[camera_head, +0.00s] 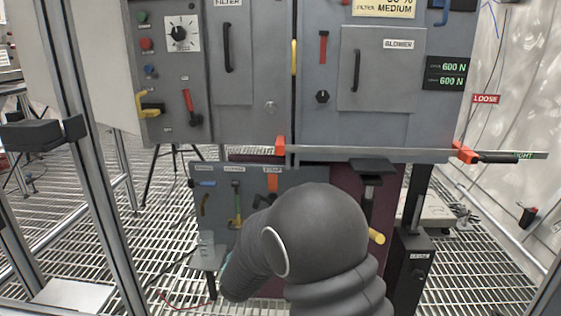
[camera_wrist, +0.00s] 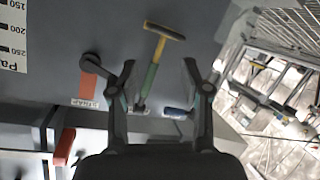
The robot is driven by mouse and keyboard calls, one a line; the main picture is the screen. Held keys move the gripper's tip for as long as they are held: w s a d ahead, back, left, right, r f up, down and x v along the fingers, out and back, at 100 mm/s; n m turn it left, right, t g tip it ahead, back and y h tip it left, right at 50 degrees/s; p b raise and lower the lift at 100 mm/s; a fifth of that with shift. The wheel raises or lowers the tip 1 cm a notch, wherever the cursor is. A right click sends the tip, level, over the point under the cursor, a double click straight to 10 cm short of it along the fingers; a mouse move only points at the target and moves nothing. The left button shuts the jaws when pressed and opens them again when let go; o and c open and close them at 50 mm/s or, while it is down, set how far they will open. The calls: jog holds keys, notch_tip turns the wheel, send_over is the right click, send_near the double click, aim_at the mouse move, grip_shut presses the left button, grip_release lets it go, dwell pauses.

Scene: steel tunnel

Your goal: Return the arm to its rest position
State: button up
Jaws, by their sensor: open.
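My arm (camera_head: 316,237) rises from the bottom of the head view, in front of the tool panel, and bends down to the left. My gripper does not show clearly in the head view. In the wrist view my gripper (camera_wrist: 160,72) is open, with its two fingers well apart and nothing held. A tool with a yellow head and green handle (camera_wrist: 153,73) shows beyond and between the fingers. Its distance from them is hard to tell. It seems to be the green and yellow tool (camera_head: 237,205) on the panel in the head view.
A tool panel (camera_head: 213,220) stands under a grey cabinet (camera_head: 255,110) with handles and switches. A steel bar (camera_head: 370,153) with orange clamps crosses the cabinet's lower edge. A metal frame post (camera_head: 85,150) stands at left. A dark post (camera_head: 412,265) stands right of my arm over grating floor.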

jog(key=s+f+g+y, duration=0.2)
jog(key=s+f+g, duration=0.3)
jog(key=s, duration=0.3)
jog(key=s+d+r+m+g+p, duration=0.1)
jog(key=s+d+r+g, duration=0.35)
jog(key=s, duration=0.45)
jog(key=s+d+r+m+h+p, duration=0.2)
jog(key=s+d+r, duration=0.7)
jog(key=d, duration=0.3)
jog(key=s+d+r+m+h+p, duration=0.2)
jog(key=s+d+r+m, duration=0.1)
jog(key=s+d+r, duration=0.7)
jog(key=s+d+t, duration=0.1)
jog(key=d, duration=0.2)
jog(key=shift+s+r+p, duration=0.25)
jog(key=shift+p, duration=0.15)
